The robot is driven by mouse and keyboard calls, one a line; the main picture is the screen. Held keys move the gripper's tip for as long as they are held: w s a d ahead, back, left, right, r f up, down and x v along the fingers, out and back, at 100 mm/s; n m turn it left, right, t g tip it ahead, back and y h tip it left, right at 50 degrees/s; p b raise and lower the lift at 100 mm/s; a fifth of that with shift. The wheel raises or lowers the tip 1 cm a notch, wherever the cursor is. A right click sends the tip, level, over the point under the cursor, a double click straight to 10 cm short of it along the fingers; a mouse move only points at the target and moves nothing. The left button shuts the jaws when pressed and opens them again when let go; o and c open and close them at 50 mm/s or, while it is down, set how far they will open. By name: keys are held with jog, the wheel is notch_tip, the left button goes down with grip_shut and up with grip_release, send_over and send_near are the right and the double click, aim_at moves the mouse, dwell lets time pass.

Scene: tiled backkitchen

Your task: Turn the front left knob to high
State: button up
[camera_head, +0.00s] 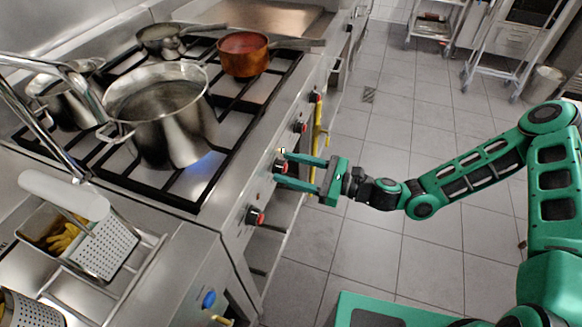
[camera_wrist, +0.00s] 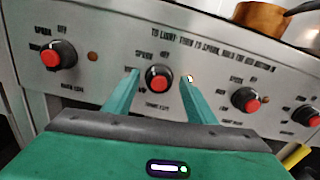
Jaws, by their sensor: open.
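The stove's front panel (camera_head: 240,240) carries a row of several black knobs with red centres. My gripper (camera_head: 278,167) is open in front of the second knob from the left (camera_wrist: 159,79), with one finger on each side of it. The small label below this knob seems to read front left, but it is blurred. In the wrist view my gripper (camera_wrist: 160,76) has a gap between each finger and the knob; I cannot tell if either touches. The leftmost knob (camera_wrist: 57,55) is outside my fingers and also shows in the head view (camera_head: 256,216).
A large steel pot (camera_head: 165,120) stands on the near front burner, with a blue glow beneath it. A copper pan (camera_head: 243,58) stands farther back. Two more knobs (camera_wrist: 246,100) lie to the right. A yellow rail (camera_head: 321,125) runs by the panel. The floor beside the stove is clear.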

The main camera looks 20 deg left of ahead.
jog(key=shift+a, duration=0.1)
jog(key=c, duration=1)
jog(key=shift+c, duration=0.2)
jog(key=n, duration=0.9)
jog(key=shift+n, duration=0.3)
jog(key=o, duration=1)
